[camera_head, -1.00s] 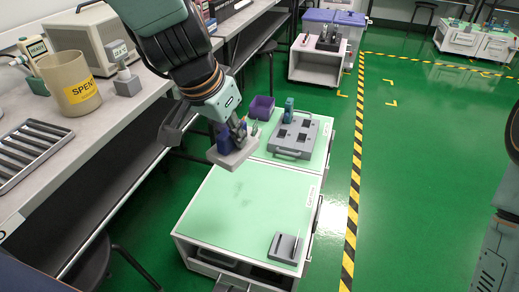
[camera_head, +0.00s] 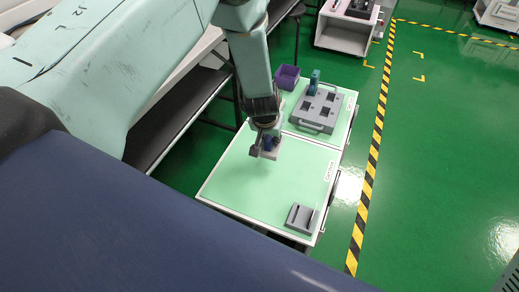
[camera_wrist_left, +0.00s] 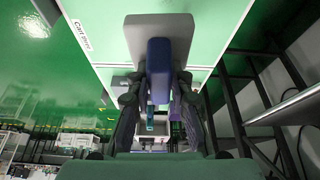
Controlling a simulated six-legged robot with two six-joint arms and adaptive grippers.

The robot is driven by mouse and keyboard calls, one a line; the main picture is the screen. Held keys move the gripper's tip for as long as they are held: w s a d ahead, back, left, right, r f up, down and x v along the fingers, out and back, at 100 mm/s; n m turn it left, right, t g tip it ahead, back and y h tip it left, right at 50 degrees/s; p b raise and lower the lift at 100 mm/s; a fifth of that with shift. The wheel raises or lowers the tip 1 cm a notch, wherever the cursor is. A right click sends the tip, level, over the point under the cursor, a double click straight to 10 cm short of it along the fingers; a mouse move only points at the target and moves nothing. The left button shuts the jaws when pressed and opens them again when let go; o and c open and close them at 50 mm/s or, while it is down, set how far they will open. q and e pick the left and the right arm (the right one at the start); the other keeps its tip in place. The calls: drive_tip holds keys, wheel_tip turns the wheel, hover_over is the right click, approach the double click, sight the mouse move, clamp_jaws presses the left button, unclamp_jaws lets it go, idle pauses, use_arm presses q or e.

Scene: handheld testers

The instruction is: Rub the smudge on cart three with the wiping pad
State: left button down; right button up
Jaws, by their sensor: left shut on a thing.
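My left gripper (camera_head: 264,140) is shut on the blue handle of the wiping pad (camera_head: 273,152). The pad's grey plate also shows in the left wrist view (camera_wrist_left: 180,30), with the blue handle (camera_wrist_left: 158,65) between the fingers. The pad is over the far part of the pale green top of cart three (camera_head: 255,190), at or just above the surface; I cannot tell if it touches. The smudge does not show now; the gripper and pad may cover it. My right gripper is not in view.
A grey slotted holder (camera_head: 300,217) stands at the cart's near right corner. Behind, another cart carries a grey fixture (camera_head: 318,108), a blue-green device (camera_head: 314,80) and a purple bin (camera_head: 287,77). A workbench runs along the left. Striped floor tape (camera_head: 371,165) lies right.

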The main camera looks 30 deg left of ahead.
use_arm(q)
drive_tip(key=shift+n+y, duration=0.4)
drive_tip(key=shift+n, duration=0.3)
drive_tip(key=shift+s+a+f+b, duration=0.3)
drive_tip(key=shift+a+f+b, duration=0.25)
drive_tip(key=shift+f, duration=1.8)
drive_tip(key=shift+s+a+f+b, duration=0.35)
drive_tip(key=shift+f+b, duration=0.3)
drive_tip(key=shift+f, duration=1.75)
drive_tip(key=shift+s+a+f+b, duration=0.25)
drive_tip(key=shift+a+f+b, duration=0.3)
drive_tip(key=shift+f, duration=1.8)
drive_tip(key=shift+f+b, duration=0.9)
drive_tip(key=shift+f, duration=0.1)
drive_tip(key=shift+w+b, duration=0.85)
drive_tip(key=shift+w, duration=0.25)
drive_tip(key=shift+w+a+r, duration=0.1)
drive_tip(key=shift+w, duration=0.75)
